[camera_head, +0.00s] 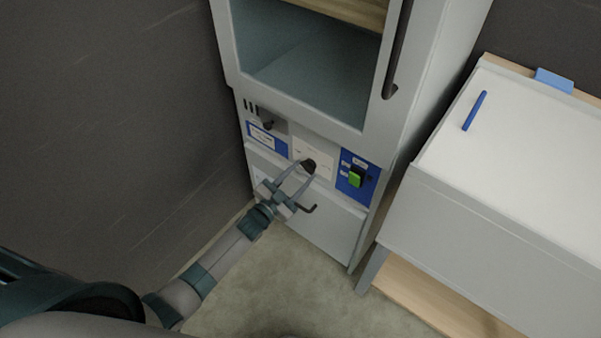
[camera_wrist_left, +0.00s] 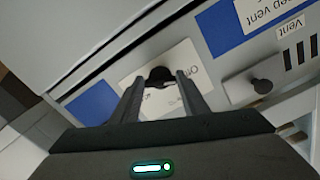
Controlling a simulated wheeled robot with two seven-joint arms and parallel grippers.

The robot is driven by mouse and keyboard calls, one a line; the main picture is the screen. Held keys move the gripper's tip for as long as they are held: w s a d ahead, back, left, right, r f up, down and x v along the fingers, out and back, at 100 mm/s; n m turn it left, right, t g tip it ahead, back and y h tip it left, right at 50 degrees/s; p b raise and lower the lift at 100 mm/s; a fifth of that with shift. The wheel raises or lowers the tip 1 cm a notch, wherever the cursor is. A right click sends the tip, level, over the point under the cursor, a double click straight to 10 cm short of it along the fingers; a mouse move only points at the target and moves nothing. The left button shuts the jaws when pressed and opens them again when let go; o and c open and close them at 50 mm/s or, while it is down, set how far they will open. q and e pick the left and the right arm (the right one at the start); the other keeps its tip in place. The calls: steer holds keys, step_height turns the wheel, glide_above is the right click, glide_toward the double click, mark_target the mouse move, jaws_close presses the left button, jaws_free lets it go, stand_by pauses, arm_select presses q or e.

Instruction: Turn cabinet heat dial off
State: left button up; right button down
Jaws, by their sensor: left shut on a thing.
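The cabinet (camera_head: 350,200) has a control panel below its glass door. The black heat dial (camera_head: 308,164) sits on a white plate in the middle of the panel. The dial also shows in the left wrist view (camera_wrist_left: 160,74), on a white plate (camera_wrist_left: 186,82) with the letters "O" and "f" partly readable. My left gripper (camera_head: 299,168) reaches up to the panel with its two fingers on either side of the dial, shut on it. The fingers also show in the left wrist view (camera_wrist_left: 161,88). The dial's exact setting is hard to read. My right gripper is not in view.
A green switch (camera_head: 355,178) on a blue plate is right of the dial. A small vent knob (camera_head: 267,125) is to the left, by vent slots. A dark door handle (camera_head: 397,60) is above. A white-topped bench (camera_head: 520,150) stands to the right. A dark wall is at left.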

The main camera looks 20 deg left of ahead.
arm_select(q)
steer(key=shift+n, duration=0.5)
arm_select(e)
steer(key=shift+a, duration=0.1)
arm_select(q)
steer(key=o, duration=1.1)
steer(key=shift+c, duration=0.2)
steer(key=shift+s, duration=0.15)
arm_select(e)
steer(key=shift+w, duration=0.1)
arm_select(q)
steer(key=v, duration=1.7)
steer(key=shift+b, duration=0.45)
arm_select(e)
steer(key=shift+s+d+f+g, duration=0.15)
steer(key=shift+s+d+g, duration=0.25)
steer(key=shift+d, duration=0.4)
arm_select(q)
steer(key=shift+a, duration=0.1)
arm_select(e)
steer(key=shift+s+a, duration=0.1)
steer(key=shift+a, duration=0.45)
